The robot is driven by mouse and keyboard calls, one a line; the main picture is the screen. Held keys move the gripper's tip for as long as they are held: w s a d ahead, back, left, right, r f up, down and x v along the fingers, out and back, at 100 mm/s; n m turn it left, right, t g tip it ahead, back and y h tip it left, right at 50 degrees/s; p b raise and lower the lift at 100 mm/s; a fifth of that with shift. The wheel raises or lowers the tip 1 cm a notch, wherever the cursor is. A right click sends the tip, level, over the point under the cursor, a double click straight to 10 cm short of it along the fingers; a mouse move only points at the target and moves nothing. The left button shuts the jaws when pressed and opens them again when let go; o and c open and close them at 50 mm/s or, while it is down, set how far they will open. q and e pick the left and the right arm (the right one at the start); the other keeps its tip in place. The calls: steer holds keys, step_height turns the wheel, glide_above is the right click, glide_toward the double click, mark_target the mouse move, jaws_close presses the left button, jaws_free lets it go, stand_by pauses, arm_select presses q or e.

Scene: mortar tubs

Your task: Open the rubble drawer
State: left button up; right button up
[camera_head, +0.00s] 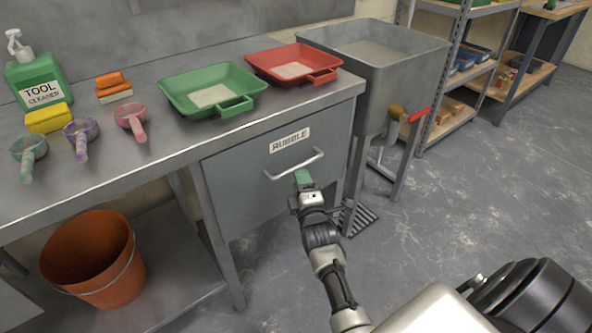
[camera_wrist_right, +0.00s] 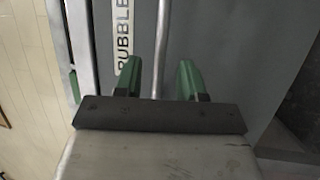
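The rubble drawer (camera_head: 240,185) is a grey metal front under the workbench, with a white RUBBLE label (camera_head: 290,140); it looks closed. Its bar handle (camera_head: 283,171) runs across the front. My right gripper (camera_head: 303,178), with green fingers, is at the handle's middle. In the right wrist view the fingers (camera_wrist_right: 160,75) are apart, and the handle bar (camera_wrist_right: 163,40) lies between them with gaps on both sides. The drawer label (camera_wrist_right: 123,38) shows left of the bar there. My left gripper is not in view.
A metal tub (camera_head: 400,75) on legs stands right of the drawer. An orange bucket (camera_head: 85,270) is below. The floor in front is clear.

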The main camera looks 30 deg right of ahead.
mark_target(296, 166)
steer(key=x, duration=0.5)
steer(key=shift+w+b, duration=0.1)
steer(key=shift+b, duration=0.2)
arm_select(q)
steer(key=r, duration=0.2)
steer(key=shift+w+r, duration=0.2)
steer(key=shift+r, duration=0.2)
arm_select(e)
jaws_close()
